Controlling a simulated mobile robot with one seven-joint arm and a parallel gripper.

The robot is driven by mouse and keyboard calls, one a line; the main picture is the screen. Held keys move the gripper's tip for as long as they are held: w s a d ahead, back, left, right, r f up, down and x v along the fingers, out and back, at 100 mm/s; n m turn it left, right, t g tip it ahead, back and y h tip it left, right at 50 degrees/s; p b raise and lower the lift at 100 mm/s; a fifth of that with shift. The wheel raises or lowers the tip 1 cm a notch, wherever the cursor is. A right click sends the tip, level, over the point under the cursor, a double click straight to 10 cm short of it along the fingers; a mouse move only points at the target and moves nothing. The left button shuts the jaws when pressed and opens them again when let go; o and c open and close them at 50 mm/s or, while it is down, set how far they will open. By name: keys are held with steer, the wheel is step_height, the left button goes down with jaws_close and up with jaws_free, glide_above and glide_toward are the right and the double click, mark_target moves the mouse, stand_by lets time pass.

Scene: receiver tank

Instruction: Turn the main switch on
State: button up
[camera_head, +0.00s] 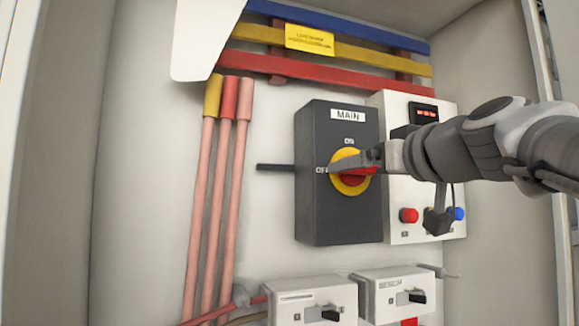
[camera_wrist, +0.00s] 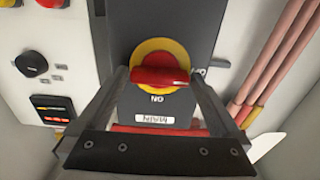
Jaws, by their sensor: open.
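The main switch is a dark grey box (camera_head: 322,215) labelled MAIN, with a yellow disc (camera_head: 346,186) and a red handle (camera_head: 357,172). ON is printed above the disc and OFF at its left. The red handle lies roughly horizontal, in line with OFF. My gripper (camera_head: 366,163) is in front of the disc, coming from the right, and partly covers the handle. In the wrist view the red handle (camera_wrist: 160,76) lies between my two open fingers (camera_wrist: 160,88), with space at both its ends. I cannot tell whether a finger touches it.
A white panel with a red button (camera_head: 408,215) and a blue button (camera_head: 458,213) stands right of the box. Pink cables (camera_head: 223,190) run down at the left. Coloured busbars (camera_head: 330,42) cross the top. White breakers (camera_head: 312,300) sit below.

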steer(key=c, duration=1.1)
steer(key=shift+o, duration=0.2)
steer(key=shift+f+m, duration=0.1)
steer(key=shift+m, duration=0.3)
steer(key=m, duration=1.7)
steer(key=shift+p, duration=0.35)
steer(key=o, duration=1.1)
steer(key=shift+d, duration=0.1)
steer(key=shift+c, duration=0.2)
